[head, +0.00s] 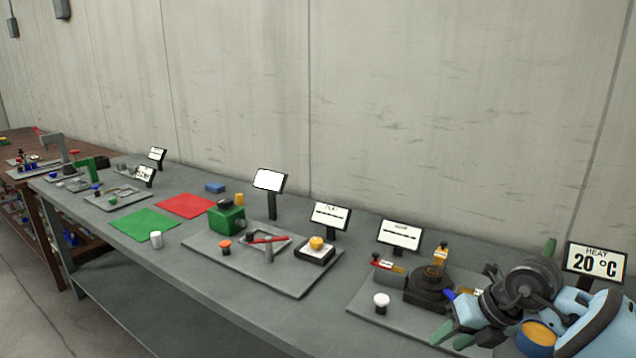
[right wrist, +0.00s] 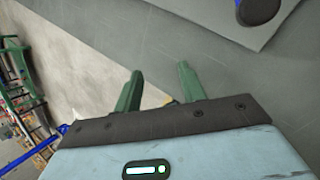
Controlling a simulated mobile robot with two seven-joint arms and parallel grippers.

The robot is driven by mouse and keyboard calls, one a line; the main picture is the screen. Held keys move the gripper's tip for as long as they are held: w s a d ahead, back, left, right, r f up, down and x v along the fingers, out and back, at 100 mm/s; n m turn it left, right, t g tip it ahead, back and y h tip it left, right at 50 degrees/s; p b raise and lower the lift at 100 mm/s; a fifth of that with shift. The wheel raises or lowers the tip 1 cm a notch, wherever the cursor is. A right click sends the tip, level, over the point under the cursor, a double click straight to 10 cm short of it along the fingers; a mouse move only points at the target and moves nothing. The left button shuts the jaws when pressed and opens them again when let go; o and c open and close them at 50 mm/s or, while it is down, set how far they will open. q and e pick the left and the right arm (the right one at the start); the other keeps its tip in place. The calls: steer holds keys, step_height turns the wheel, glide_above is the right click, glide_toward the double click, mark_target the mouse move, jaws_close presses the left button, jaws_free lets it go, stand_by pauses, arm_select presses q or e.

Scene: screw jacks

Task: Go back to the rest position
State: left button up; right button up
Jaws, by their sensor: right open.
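My right gripper (head: 452,336) is at the lower right of the head view, by the front edge of the bench. Its green fingers also show in the right wrist view (right wrist: 160,76), spread apart with nothing between them. Beyond them are the grey bench top and the pale floor. In the head view my right arm covers part of the rightmost grey plate. My left gripper is out of view.
A grey plate (head: 360,308) near the arm holds a dark device (head: 428,290) and a white-capped button (head: 381,300). A "20 °C" display (head: 596,262) stands behind. Another plate (head: 205,243) carries a green block (head: 228,219). Red (head: 187,206) and green (head: 143,224) mats lie farther left.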

steer(key=s+a+f+m+t+y, duration=0.1)
steer(key=s+a+f+m+y, duration=0.1)
steer(key=s+a+y, duration=0.55)
steer(key=s+a+f+m+y, duration=0.1)
steer(key=s+a+m+y, duration=0.3)
steer(key=a, duration=0.6)
steer(key=s+d+f+m+t+h, duration=0.35)
steer(key=f+m+t+h, duration=0.2)
steer(key=m, duration=0.45)
steer(key=s+d+f+m+t+h, duration=0.2)
steer(key=d+f+m+t+h, duration=0.2)
steer(key=f+m+t, duration=0.45)
steer(key=s+d+f+m+g+h, duration=0.2)
steer(key=s+f+m+g, duration=0.2)
steer(key=s, duration=0.5)
steer(key=s+d+f+m+g+h+p, duration=0.1)
steer(key=s+f+m+g, duration=0.4)
steer(key=s, duration=0.5)
step_height(320, 180, down, 3)
steer(key=shift+d+r+m+h, duration=0.1)
steer(key=shift+d+m+h, duration=0.25)
steer(key=shift+d+h, duration=0.65)
